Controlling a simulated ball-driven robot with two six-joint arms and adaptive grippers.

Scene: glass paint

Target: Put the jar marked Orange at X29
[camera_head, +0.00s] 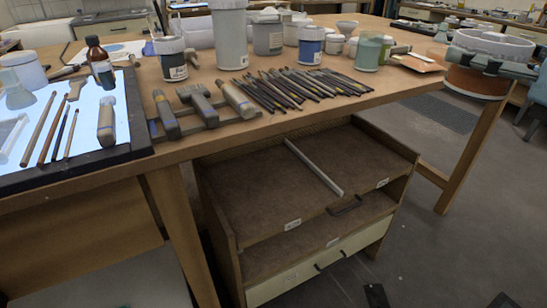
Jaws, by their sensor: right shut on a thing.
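My right gripper (487,66) is at the upper right, shut around a wide jar with an orange-brown body (476,84) and a whitish top. The jar is held upright, beyond the table's right end and above the floor. Its marking cannot be read here. Below the table stands an open wooden cabinet (270,185), its top shelf split by a pale divider strip (314,167). Small white labels sit on its front edges, one at the left (293,224) and one at the right (382,183); their text is too small to read surely.
The wooden table (400,82) carries several jars, a row of brushes (300,88), and grey tools (195,100) at its front edge. A light panel (85,140) lies at the left. A table leg (466,150) stands right of the cabinet. The cabinet's top shelf is empty.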

